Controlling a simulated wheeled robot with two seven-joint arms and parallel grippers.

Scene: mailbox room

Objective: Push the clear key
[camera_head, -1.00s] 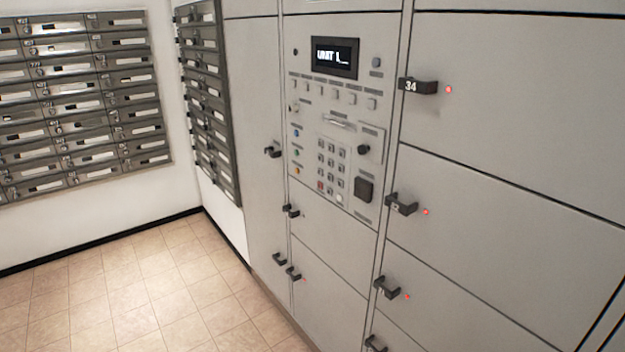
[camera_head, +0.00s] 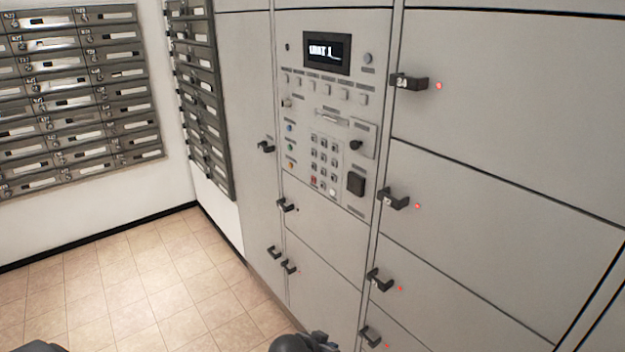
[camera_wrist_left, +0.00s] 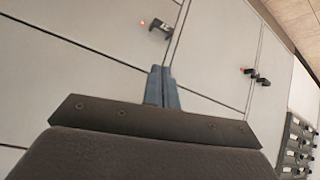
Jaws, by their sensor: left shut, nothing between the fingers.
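The keypad (camera_head: 325,161) is on the grey locker panel below the lit display (camera_head: 326,52), which seems to read "UNIT 1_". Its bottom row has a red key (camera_head: 313,182) at the left and a white key (camera_head: 332,191) at the right. The labels are too small to read, so I cannot tell which is the clear key. My left gripper (camera_head: 322,341) is at the bottom edge of the head view, well below the keypad and partly cut off. In the left wrist view its fingers (camera_wrist_left: 162,76) are shut and empty, before locker doors. My right gripper is not in view.
Locker doors with protruding dark handles (camera_head: 393,198) and red lights flank the panel. A square black button (camera_head: 356,184) and a black knob (camera_head: 355,145) are right of the keypad. Mailboxes (camera_head: 75,95) are on the left wall. The tiled floor (camera_head: 150,290) is clear.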

